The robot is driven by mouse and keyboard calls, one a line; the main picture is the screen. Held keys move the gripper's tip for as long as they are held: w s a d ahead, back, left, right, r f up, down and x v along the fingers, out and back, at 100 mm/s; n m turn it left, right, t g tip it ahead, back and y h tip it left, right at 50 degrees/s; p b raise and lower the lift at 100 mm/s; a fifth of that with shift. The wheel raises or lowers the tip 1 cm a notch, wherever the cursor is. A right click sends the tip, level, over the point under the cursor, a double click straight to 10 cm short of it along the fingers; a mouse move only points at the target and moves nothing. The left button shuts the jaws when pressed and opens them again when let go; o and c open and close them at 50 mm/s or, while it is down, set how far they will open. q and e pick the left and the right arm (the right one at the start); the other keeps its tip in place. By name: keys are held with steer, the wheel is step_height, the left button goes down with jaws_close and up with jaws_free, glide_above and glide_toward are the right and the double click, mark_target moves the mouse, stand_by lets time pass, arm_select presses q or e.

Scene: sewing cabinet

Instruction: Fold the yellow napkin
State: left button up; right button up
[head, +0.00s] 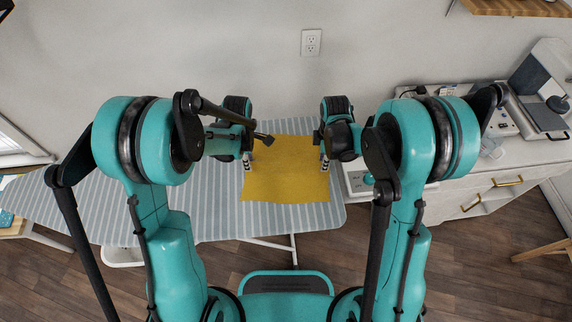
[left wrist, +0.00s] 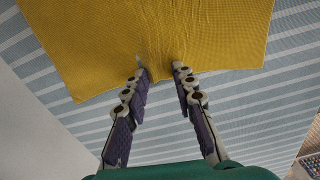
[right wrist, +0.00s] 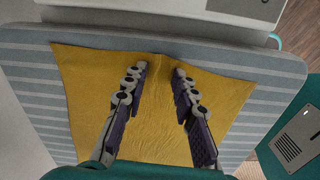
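The yellow napkin (head: 285,180) lies spread out on the striped ironing board, with fine wrinkles. My left gripper (head: 247,165) is at its left edge. In the left wrist view, the fingertips (left wrist: 158,68) stand apart over that edge, with puckered napkin cloth (left wrist: 205,30) between and beyond them. My right gripper (head: 324,165) is at the napkin's right edge. In the right wrist view, its fingertips (right wrist: 159,68) are also apart, with a slight crease in the napkin (right wrist: 90,85) between them. Whether the tips touch the cloth is unclear.
The striped ironing board (head: 120,205) has bare room to the left of the napkin. A white cabinet (head: 480,175) with drawers and a sewing machine (head: 540,90) stands at the right. A wall with an outlet (head: 311,42) is behind.

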arm_select(q)
steer(key=shift+f, duration=0.15)
jaws_close()
arm_select(e)
steer(key=shift+f, duration=0.15)
jaws_close()
stand_by(0.6)
